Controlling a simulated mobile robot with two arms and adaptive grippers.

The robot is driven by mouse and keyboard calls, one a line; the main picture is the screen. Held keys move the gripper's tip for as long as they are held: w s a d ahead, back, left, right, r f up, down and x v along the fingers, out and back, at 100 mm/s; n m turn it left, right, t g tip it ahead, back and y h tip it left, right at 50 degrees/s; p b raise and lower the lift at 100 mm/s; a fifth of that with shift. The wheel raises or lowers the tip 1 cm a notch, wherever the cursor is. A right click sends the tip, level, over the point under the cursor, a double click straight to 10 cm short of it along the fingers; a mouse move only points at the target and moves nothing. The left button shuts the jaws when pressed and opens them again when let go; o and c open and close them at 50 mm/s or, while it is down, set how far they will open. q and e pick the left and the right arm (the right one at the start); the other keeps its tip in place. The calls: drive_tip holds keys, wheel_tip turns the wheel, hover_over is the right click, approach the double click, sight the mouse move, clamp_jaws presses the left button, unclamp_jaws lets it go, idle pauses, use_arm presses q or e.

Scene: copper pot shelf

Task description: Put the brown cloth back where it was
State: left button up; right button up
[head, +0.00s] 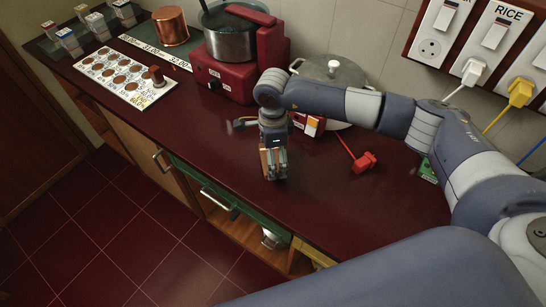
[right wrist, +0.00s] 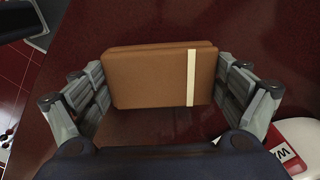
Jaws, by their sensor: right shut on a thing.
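The brown cloth (right wrist: 155,78) is folded into a flat rectangular pad with a cream stripe near its right end. My right gripper (right wrist: 168,88) is shut on it, with a finger at each short end. In the head view my right gripper (head: 274,172) points down over the dark red counter (head: 225,135), near its front edge and in front of the red cooker. The cloth is mostly hidden there by the fingers. I cannot tell whether it touches the counter. My left gripper is not in view.
The red cooker (head: 219,77) holds a steel pot (head: 229,43); a lidded pot (head: 348,75) stands right of it. A red plug (head: 364,162) lies on the counter at right. A white board (head: 112,73) and copper pot (head: 170,27) are at left. The counter between is free.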

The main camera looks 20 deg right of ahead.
wheel_tip(320, 180, down, 2)
drive_tip(key=shift+s+p, duration=0.1)
drive_tip(key=shift+p, duration=0.3)
drive_tip(key=shift+f, duration=0.1)
drive_tip(key=shift+f+b, duration=0.2)
drive_tip(key=shift+b, duration=0.15)
drive_tip(key=o, duration=0.7)
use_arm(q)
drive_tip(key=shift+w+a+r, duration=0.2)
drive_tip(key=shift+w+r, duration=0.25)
use_arm(e)
drive_tip(key=shift+o, duration=0.2)
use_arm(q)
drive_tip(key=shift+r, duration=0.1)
use_arm(e)
drive_tip(key=shift+r, duration=0.15)
drive_tip(key=shift+r+p, duration=0.2)
drive_tip(key=shift+p, duration=0.2)
wheel_tip(320, 180, up, 10)
drive_tip(key=b, duration=0.4)
drive_tip(key=shift+r, duration=0.2)
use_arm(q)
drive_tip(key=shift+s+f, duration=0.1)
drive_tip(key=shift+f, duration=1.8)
use_arm(e)
drive_tip(key=shift+r, duration=0.7)
